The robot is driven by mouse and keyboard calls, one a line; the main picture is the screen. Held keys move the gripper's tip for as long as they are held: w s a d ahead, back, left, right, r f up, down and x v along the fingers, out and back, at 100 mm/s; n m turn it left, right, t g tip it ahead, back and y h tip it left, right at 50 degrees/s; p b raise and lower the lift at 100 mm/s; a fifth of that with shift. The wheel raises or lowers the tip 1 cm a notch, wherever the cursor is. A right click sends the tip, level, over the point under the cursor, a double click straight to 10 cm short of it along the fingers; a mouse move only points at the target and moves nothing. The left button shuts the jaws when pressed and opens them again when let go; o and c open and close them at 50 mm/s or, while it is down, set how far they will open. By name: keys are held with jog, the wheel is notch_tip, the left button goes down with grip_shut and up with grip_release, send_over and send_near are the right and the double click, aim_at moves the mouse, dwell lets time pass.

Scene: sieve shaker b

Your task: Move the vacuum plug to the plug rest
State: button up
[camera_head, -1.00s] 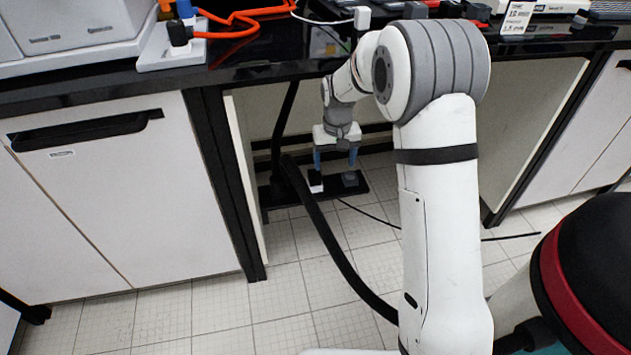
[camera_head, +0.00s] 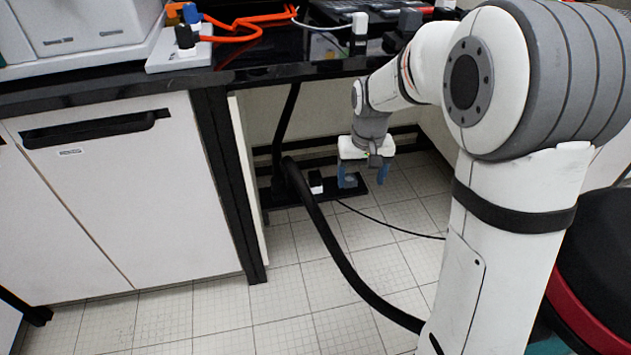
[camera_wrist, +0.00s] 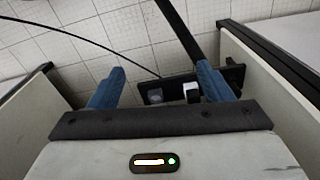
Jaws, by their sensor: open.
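A black strip (camera_head: 282,196) lies on the floor under the bench, also in the wrist view (camera_wrist: 234,76). A small black plug with a white part (camera_head: 316,182) stands on it, at right centre between the fingers in the wrist view (camera_wrist: 192,92). A grey piece (camera_wrist: 155,96) sits beside it on the strip; a blue finger partly covers it in the head view. I cannot tell for sure which is the vacuum plug and which is the plug rest. My gripper (camera_head: 364,178) is open and empty, its blue fingers (camera_wrist: 160,68) pointing down near the strip's right end.
A thick black hose (camera_head: 335,250) curves past the strip. A thin black cord (camera_head: 390,224) runs right along the floor. A cabinet (camera_head: 125,190) stands left. The bench top (camera_head: 280,50) lies above my gripper. Tiled floor in front is mostly clear.

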jog(key=shift+s, duration=0.1)
jog(key=shift+c, duration=0.7)
jog(key=shift+m, duration=0.3)
jog(key=s+d+r, duration=0.1)
jog(key=s, duration=0.1)
jog(key=s+d+r, duration=0.1)
jog(key=s, duration=0.2)
jog(key=s+d+r, duration=0.1)
jog(key=s+d, duration=0.1)
jog(key=s, duration=0.1)
jog(key=shift+s+r, duration=0.2)
jog(key=shift+c, duration=0.5)
jog(key=s+d+m, duration=0.1)
jog(key=s+d, duration=0.2)
jog(key=s, duration=0.9)
jog(key=shift+s+d+t, duration=0.2)
jog(key=shift+s+t, duration=0.1)
